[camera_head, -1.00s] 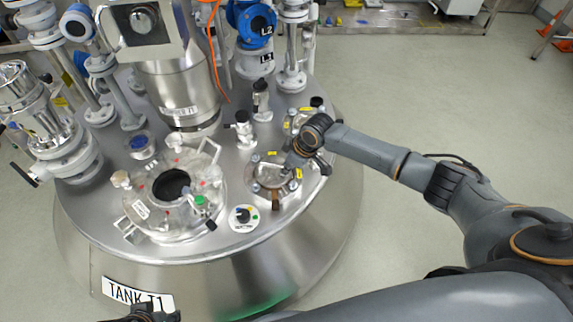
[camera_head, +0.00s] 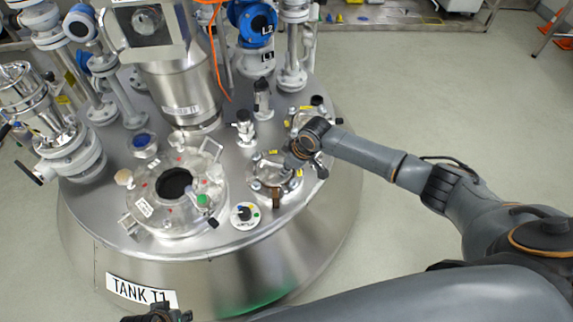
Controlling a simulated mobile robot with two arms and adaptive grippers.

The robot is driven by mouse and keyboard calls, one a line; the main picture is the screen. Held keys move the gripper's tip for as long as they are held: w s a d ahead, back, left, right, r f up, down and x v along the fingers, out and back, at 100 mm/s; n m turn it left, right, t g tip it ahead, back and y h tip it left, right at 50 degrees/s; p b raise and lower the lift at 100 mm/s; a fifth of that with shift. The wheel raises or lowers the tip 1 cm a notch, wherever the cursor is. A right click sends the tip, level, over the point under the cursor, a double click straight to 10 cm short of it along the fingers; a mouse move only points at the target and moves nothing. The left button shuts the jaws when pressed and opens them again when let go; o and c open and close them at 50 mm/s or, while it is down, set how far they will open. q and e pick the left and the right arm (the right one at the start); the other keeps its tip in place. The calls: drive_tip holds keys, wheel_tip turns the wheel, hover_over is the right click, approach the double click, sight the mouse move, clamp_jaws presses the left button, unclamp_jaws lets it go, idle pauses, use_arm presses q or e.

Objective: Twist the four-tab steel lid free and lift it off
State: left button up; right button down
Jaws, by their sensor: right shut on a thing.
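The steel lid (camera_head: 268,185) is a round, shiny plate on the right part of the tank top, with small yellow labels and knob-like fittings around its rim. My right gripper (camera_head: 291,162) comes in from the right and reaches down over the lid's upper right side. It is shut on the lid, though the wrist and fingers hide the contact and part of the rim. I cannot see a gap under the lid or count its tabs. Only a dark part of my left gripper (camera_head: 157,314) shows at the bottom edge, in front of the tank.
A larger round manway with a dark opening (camera_head: 174,184) lies left of the lid. A round dial (camera_head: 244,215) sits just below left. Upright valves (camera_head: 243,128), another flanged port (camera_head: 308,118) and pipes crowd behind. Open floor (camera_head: 420,90) lies to the right.

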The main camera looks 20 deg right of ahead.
drive_tip(key=shift+s+a+p, duration=0.1)
drive_tip(key=shift+p, duration=0.35)
drive_tip(key=shift+m, duration=0.4)
drive_tip(key=shift+s+p, duration=0.1)
drive_tip(key=shift+p, duration=0.55)
drive_tip(key=shift+a+m+h+p, duration=0.15)
drive_tip(key=shift+m+h+p, duration=0.2)
drive_tip(key=shift+m, duration=0.15)
drive_tip(key=shift+s, duration=0.1)
use_arm(q)
drive_tip(key=s+f, duration=0.3)
drive_tip(key=f, duration=0.7)
drive_tip(key=shift+a+f+g, duration=0.2)
drive_tip(key=shift+f+g, duration=0.05)
drive_tip(key=shift+g, duration=0.05)
drive_tip(key=shift+r, duration=0.15)
use_arm(e)
drive_tip(key=shift+r, duration=0.1)
